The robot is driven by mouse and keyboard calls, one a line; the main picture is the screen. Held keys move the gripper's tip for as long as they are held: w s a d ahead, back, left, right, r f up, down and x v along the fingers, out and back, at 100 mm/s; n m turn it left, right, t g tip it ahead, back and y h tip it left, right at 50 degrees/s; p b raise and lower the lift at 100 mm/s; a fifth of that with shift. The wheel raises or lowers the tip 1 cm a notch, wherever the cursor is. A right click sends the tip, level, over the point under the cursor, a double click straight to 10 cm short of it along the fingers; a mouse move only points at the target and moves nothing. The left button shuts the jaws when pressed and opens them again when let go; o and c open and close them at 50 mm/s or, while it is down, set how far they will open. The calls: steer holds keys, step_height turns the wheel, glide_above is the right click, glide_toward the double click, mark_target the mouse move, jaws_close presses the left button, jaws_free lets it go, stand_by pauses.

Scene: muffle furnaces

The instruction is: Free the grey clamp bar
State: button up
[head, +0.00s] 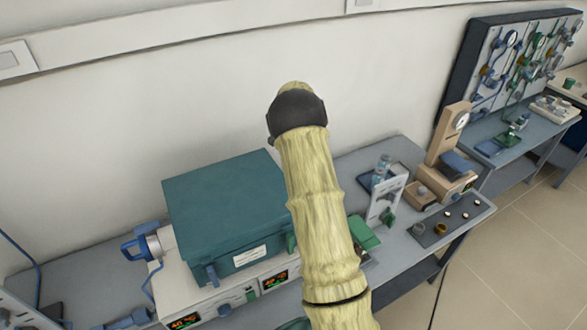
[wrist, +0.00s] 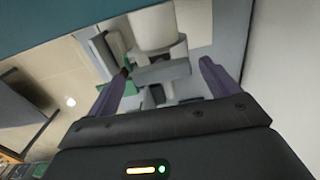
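In the wrist view my gripper (wrist: 162,84) is open, with its two purple fingers spread apart. A short grey bar (wrist: 162,72) shows between and beyond the fingertips, in front of a white rounded body (wrist: 155,28). It may be the grey clamp bar, but I cannot tell for sure. No contact between the fingers and the bar is visible. In the head view my arm rises across the middle and hides part of the bench; my gripper and the clamp bar cannot be made out there.
A teal furnace box (head: 225,205) sits on a white base with lit displays (head: 274,281). A blue-handled device (head: 140,246) stands left of it. A white sign (head: 386,199), a green block (head: 362,233) and a tan gauge stand (head: 447,140) are to the right. The wall is close behind.

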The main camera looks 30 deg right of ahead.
steer(key=shift+w+r, duration=0.15)
steer(key=shift+r, duration=0.05)
step_height(320, 180, up, 17)
steer(key=b, duration=0.3)
steer(key=shift+s, duration=0.2)
stand_by(0.7)
steer(key=s+a+f+n, duration=0.2)
steer(key=s+a+n, duration=0.1)
steer(key=s+a+f+n+t, duration=0.1)
steer(key=s+a+f+n, duration=0.1)
steer(key=s+a+n, duration=0.1)
steer(key=s+a+f+n, duration=0.2)
steer(key=s+a+n, duration=0.1)
steer(key=s+a, duration=0.2)
steer(key=shift+a+f, duration=0.15)
steer(key=shift+a, duration=0.05)
steer(key=s+a+f+n, duration=0.3)
steer(key=s+a+n, duration=0.1)
steer(key=s, duration=0.4)
steer(key=s+a+f+n+t, duration=0.1)
steer(key=s+a+n, duration=0.3)
steer(key=s, duration=0.4)
steer(key=shift+a+f+n+t, duration=0.3)
steer(key=shift+f+n, duration=0.1)
steer(key=shift+f, duration=0.5)
